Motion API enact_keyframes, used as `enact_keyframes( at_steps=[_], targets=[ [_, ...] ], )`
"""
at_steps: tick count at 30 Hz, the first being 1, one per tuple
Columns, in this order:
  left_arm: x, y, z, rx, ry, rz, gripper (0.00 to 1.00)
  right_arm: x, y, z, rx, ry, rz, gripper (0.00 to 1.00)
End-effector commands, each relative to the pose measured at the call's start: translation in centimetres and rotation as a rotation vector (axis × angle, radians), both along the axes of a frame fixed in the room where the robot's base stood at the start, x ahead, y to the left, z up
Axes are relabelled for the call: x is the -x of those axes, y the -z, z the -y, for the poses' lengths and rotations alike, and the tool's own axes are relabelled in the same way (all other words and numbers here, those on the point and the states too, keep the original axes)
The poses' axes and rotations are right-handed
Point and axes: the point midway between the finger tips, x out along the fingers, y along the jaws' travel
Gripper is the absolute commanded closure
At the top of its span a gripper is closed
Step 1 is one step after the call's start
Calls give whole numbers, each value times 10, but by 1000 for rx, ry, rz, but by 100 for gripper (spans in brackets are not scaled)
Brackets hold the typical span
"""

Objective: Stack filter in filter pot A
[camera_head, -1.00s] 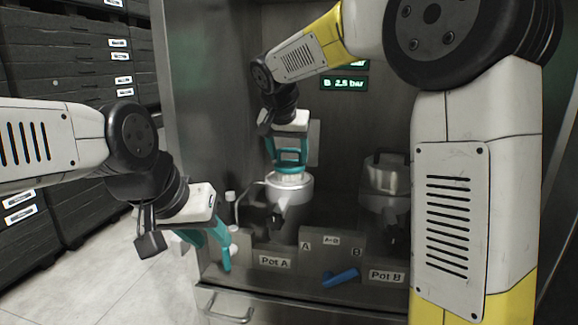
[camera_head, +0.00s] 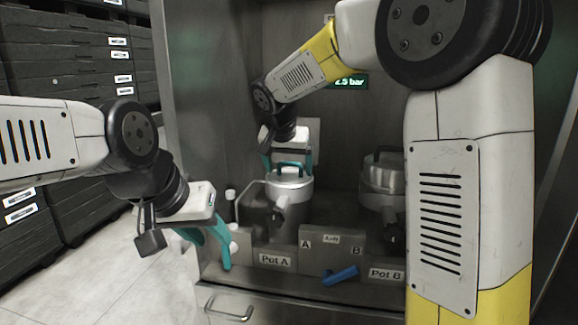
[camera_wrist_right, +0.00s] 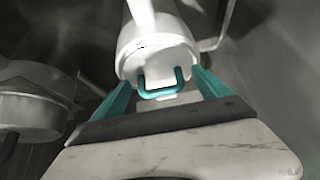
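Pot A (camera_head: 289,195) is a metal pot behind the "Pot A" label. The filter's white top and teal loop handle (camera_head: 291,165) show at its mouth; the body is hidden inside. My right gripper (camera_head: 287,160) is just above and behind the handle. In the right wrist view the handle (camera_wrist_right: 162,92) lies between my right gripper's (camera_wrist_right: 160,95) spread teal fingers, with gaps on both sides, in front of the pale pot. My left gripper (camera_head: 208,248) is low at the left, beside the cabinet's front edge, its teal fingers apart and empty.
Pot B (camera_head: 382,180), with a dark handle on top, stands to the right, partly behind my right arm. A blue lever (camera_head: 341,276) sits on the front panel between the labels. A drawer handle (camera_head: 228,309) is below. Dark stacked cases (camera_head: 70,130) stand at left.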

Motion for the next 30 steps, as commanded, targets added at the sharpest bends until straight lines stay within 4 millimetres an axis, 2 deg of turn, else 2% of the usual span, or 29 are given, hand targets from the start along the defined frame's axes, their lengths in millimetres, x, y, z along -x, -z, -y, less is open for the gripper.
enact_keyframes(
  at_steps=[6,10,24,30],
  targets=[
    [0,0,0,0,0,0,64,0,-1,0,0,0,0,13],
    [0,0,0,0,0,0,64,1,-11,-1,-2,0,1,13],
    [0,0,0,0,0,0,64,51,-89,-10,-2,-2,2,13],
    [0,0,0,0,0,0,64,63,-105,-9,-1,-1,-2,13]
  ],
)
